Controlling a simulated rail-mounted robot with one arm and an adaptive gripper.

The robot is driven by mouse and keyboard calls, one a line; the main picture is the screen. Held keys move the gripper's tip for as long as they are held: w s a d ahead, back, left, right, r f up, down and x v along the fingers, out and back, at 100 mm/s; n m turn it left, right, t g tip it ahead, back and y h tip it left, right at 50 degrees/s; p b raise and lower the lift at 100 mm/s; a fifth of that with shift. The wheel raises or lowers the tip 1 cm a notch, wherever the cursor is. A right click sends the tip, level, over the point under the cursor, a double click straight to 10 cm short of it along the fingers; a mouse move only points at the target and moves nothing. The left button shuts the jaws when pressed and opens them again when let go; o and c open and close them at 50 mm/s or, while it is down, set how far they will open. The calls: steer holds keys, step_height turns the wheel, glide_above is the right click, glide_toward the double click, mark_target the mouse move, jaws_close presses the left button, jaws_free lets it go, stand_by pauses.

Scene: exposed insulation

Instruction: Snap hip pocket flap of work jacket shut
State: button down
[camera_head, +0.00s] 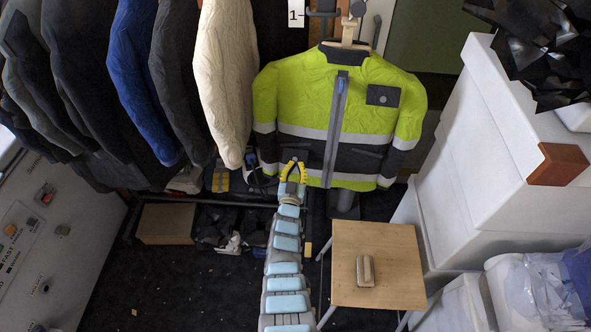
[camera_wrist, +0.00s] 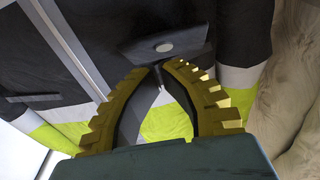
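The hi-vis yellow and dark work jacket (camera_head: 290,95) hangs upright on a stand, front towards me. My gripper (camera_head: 294,163) has two ribbed yellow fingers and is at the jacket's hip pocket, left of the zip. It covers much of that pocket in the head view. There the dark hip pocket flap (camera_wrist: 185,39) carries a round light snap (camera_wrist: 164,47), just beyond the fingertips. The curved fingers are partly open, their tips close together with a small gap. I cannot tell whether they touch the flap or whether the snap is closed.
Several jackets hang at left, the cream one (camera_head: 222,80) nearest the work jacket. A wooden stool (camera_head: 400,250) with a brush-like block (camera_head: 366,271) stands right of my arm. White boxes (camera_head: 480,150) are stacked at right. A control cabinet (camera_head: 50,240) stands lower left.

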steer(key=shift+w+d+f+b, duration=0.1)
steer(key=shift+w+f+b, duration=0.4)
steer(key=shift+w+b, duration=0.1)
